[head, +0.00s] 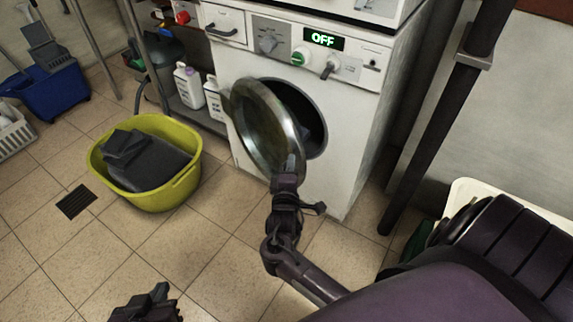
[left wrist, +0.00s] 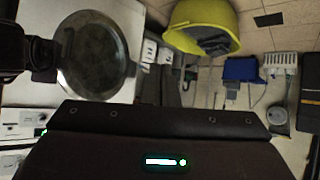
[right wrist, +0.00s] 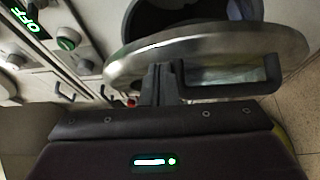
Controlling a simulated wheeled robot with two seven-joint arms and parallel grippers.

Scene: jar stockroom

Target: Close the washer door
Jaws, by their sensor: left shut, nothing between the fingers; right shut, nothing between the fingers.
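The white washer (head: 345,130) stands at the back, with its front facing me. Its round metal-rimmed door (head: 262,122) is swung open to the left, leaving the dark drum opening (head: 308,122) visible. The door also shows in the left wrist view (left wrist: 95,55). My right gripper (head: 290,165) is shut and empty at the door's lower right edge. In the right wrist view its fingers (right wrist: 160,82) are close to the door rim (right wrist: 200,52), beside the handle (right wrist: 235,85); contact cannot be told. My left gripper (head: 150,298) is shut and empty, low over the floor, away from the door.
A yellow tub (head: 150,190) with dark cloth stands on the tiled floor left of the washer. White bottles (head: 190,85) stand on a low shelf beside it. A blue bucket (head: 50,92) is far left. A dark post (head: 440,120) stands right of the washer.

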